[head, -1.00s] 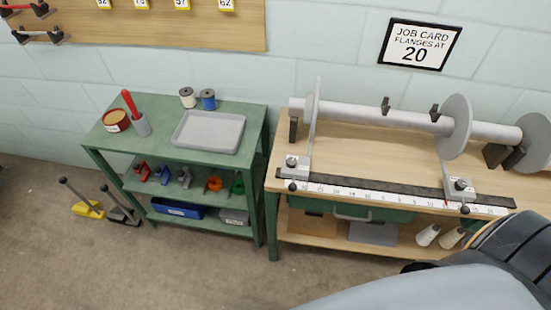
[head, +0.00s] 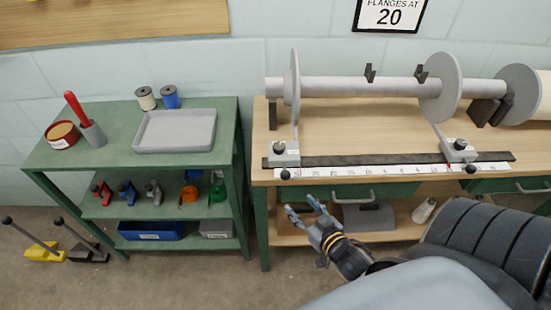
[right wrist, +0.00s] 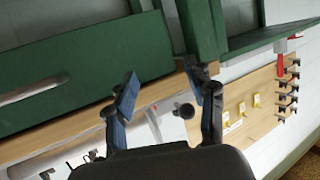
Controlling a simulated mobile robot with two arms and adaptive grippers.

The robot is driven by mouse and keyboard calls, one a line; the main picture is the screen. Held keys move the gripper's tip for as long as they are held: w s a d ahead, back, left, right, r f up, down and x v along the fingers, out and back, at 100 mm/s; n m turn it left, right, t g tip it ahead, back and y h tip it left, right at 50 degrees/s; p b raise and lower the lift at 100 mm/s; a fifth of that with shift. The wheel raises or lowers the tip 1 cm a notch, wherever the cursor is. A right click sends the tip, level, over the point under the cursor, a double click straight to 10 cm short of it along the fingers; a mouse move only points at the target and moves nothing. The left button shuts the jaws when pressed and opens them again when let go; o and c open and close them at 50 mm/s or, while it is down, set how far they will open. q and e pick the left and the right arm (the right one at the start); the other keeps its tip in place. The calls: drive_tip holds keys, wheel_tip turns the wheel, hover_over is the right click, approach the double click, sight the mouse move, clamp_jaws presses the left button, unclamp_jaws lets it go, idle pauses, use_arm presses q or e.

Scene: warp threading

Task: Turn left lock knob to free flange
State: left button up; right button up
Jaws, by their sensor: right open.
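The left flange (head: 294,82) is a thin grey disc standing upright on the grey beam shaft (head: 350,88). Its foot is a grey block (head: 285,154) at the left end of the dark rail. A dark lock knob (head: 285,174) sticks out at the front of this block, and another dark knob tops it. My right gripper (head: 303,211) is open and empty, in front of the bench, below and apart from the front knob. In the right wrist view its spread fingers (right wrist: 168,92) frame a dark round knob (right wrist: 186,110). My left gripper is not in view.
The right flange (head: 441,88) has its own block and knob (head: 460,150). A ruler strip (head: 370,170) runs along the bench's front edge. Green drawers (head: 390,190) sit below. A green shelf (head: 110,170) with a grey tray (head: 178,130) stands left, across a narrow gap.

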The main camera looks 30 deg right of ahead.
sight(282, 150)
wheel_tip(282, 150, up, 12)
drive_tip(key=w+t+b, duration=0.1)
drive_tip(key=t+b, duration=0.2)
use_arm(q)
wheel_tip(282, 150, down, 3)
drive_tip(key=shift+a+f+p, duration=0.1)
drive_tip(key=shift+p, duration=0.55)
use_arm(e)
drive_tip(key=w, duration=0.4)
drive_tip(key=w+d, duration=0.1)
drive_tip(key=w, duration=0.8)
drive_tip(key=shift+d+f, duration=0.2)
clamp_jaws()
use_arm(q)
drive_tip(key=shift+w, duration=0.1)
use_arm(e)
drive_tip(key=shift+n+y, duration=0.3)
